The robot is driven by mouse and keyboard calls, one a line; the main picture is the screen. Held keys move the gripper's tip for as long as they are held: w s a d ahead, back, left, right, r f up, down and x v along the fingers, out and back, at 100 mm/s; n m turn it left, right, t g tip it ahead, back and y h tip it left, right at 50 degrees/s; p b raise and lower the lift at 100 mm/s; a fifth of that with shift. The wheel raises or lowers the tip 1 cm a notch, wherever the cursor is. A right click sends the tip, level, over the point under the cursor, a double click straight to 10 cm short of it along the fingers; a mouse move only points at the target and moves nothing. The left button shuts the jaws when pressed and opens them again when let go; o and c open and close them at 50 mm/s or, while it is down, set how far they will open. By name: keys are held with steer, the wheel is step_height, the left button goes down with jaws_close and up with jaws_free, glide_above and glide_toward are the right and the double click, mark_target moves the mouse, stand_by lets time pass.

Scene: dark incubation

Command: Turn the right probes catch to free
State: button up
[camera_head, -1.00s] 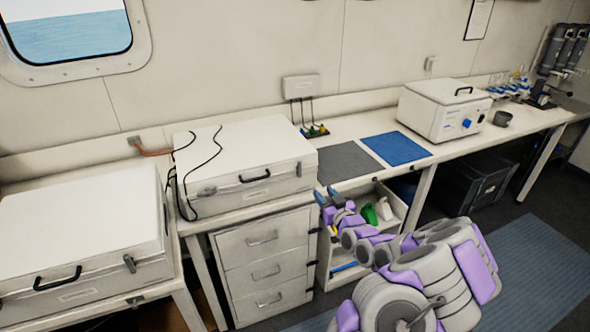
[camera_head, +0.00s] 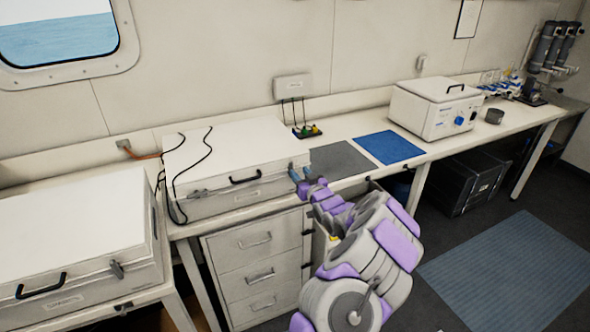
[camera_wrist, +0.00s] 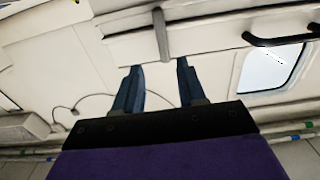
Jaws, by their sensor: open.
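The probes case (camera_head: 236,150) is the white lidded box with black cables on top, on the bench left of centre. Its right catch (camera_wrist: 161,35) shows in the wrist view as a grey upright bar across the seam, just beyond my fingertips and between their lines. In the head view my gripper hides that catch. My gripper (camera_head: 300,173) is open, its two blue fingers at the right end of the case front; they also show in the wrist view (camera_wrist: 158,78). No contact with the catch is visible. The left catch (camera_head: 197,193) appears to lie sideways.
The case's black handle (camera_head: 245,177) is left of my gripper, and at right in the wrist view (camera_wrist: 275,40). Another white case (camera_head: 75,250) stands at left. Grey (camera_head: 340,160) and blue (camera_head: 388,147) mats lie to the right. Drawers (camera_head: 258,265) are below.

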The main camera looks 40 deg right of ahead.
mark_target(292, 165)
steer(key=w, duration=0.4)
steer(key=shift+a+r+b, duration=0.1)
steer(key=shift+b, duration=0.3)
steer(key=shift+w+d, duration=0.3)
steer(key=shift+w, duration=0.15)
steer(key=shift+w+d, duration=0.1)
steer(key=shift+d, duration=0.25)
steer(key=shift+a, duration=0.4)
steer(key=c, duration=0.4)
steer(key=shift+d, duration=0.15)
jaws_close()
